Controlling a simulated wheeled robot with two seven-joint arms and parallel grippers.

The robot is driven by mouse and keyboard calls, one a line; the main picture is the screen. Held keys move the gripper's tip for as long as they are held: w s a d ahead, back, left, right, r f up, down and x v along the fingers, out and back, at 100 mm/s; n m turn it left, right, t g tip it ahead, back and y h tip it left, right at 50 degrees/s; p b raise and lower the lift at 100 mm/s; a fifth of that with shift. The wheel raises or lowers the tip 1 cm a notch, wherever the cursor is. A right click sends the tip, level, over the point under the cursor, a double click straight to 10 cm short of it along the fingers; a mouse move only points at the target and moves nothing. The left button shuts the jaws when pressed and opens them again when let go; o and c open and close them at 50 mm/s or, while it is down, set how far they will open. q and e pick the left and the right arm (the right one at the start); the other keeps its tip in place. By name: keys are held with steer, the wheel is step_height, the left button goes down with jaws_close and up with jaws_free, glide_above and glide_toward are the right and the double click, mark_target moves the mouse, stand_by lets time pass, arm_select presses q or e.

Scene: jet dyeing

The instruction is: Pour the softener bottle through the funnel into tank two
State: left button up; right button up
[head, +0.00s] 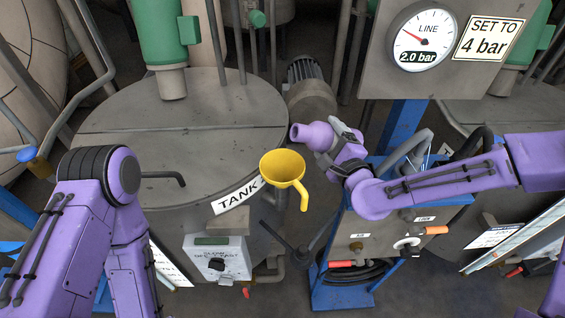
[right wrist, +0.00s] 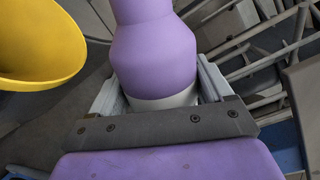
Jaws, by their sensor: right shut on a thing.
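The softener bottle (head: 315,135) is light purple with a narrow neck. My right gripper (head: 343,137) is shut on it and holds it tilted, its mouth pointing left in the head view. In the right wrist view the bottle (right wrist: 155,55) stands between the two grey fingers. The yellow funnel (head: 282,167) sits at the tank's right edge, below and left of the bottle's mouth, apart from it; its bowl also shows in the right wrist view (right wrist: 40,45). The tank (head: 150,140) bears a label reading "TANK", its number hidden. My left gripper is not in view.
A gauge (head: 422,38) reads 2.0 bar beside a "SET TO 4 bar" sign (head: 489,38). A white control box (head: 217,258) is on the tank's front. A blue-framed stand with a panel (head: 375,245) is below my right arm. A green-topped column (head: 163,35) rises from the tank.

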steer(key=shift+r, duration=0.2)
steer(key=shift+w+d+n+p, duration=0.1)
steer(key=shift+w+n+p, duration=0.1)
steer(key=shift+n+p, duration=0.15)
